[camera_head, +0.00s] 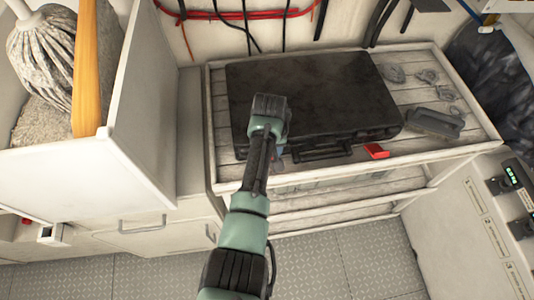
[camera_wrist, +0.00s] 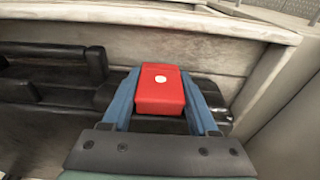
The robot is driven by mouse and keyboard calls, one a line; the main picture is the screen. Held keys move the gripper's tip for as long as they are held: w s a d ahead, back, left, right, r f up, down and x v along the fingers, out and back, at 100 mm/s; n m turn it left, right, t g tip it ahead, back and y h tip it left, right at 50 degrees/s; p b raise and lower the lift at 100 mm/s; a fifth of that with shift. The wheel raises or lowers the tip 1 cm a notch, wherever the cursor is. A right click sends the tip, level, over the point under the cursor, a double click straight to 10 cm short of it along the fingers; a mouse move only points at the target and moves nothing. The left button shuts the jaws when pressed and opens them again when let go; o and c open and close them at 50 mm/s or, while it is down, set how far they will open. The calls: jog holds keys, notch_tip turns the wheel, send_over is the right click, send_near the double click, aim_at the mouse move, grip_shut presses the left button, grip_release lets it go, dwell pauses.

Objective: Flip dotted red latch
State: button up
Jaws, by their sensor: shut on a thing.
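A dotted red latch (camera_wrist: 160,92) with one white dot shows in the wrist view, between the two blue fingers of my gripper (camera_wrist: 159,85). The fingers are shut on its sides. In the head view my gripper (camera_head: 277,153) is at the front edge of a black case (camera_head: 310,95), left of its handle (camera_head: 322,151); the arm hides the dotted latch there. A second red latch (camera_head: 376,150) stands out at the case's front edge, right of the handle. No dot can be made out on it. The case lid is closed.
The case lies on a slatted shelf (camera_head: 480,130) with a raised front lip. A grey block-like thing (camera_head: 435,122) and several metal pieces (camera_head: 425,77) lie right of it. A white cabinet wall (camera_head: 150,100) stands left. Cables and red hose (camera_head: 245,14) hang behind.

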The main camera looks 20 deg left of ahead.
jog(key=shift+d, duration=0.1)
dwell(0.3)
jog(key=o, duration=1.4)
jog(key=r, duration=0.4)
jog(key=s+r, duration=0.1)
jog(key=r, duration=0.3)
jog(key=r+b, duration=0.1)
jog(key=r, duration=0.3)
jog(key=shift+s+d+r, duration=0.15)
jog(key=shift+d+r, duration=0.2)
jog(key=shift+r, duration=0.05)
